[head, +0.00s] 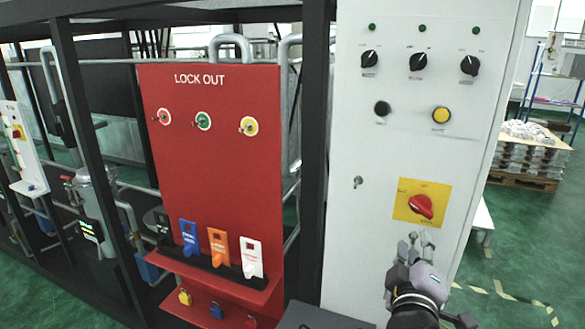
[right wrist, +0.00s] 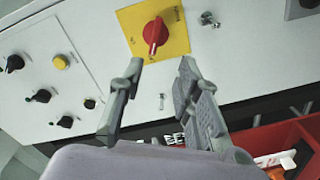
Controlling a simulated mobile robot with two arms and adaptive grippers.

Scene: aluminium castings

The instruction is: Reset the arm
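My right gripper (head: 416,245) is in front of the white control cabinet (head: 345,225), just below the red rotary switch (head: 422,206) on its yellow plate (head: 404,212). In the right wrist view the two fingers of the right gripper (right wrist: 160,72) are apart with nothing between them. There the red switch (right wrist: 155,35) shows beyond the fingertips, and the fingers look clear of it. My left gripper is in neither view.
Black selector knobs (head: 418,62) and a yellow button (head: 441,115) sit higher on the cabinet. A loaded pallet (head: 530,155) stands at the far right. Green floor (head: 510,260) is open at right.

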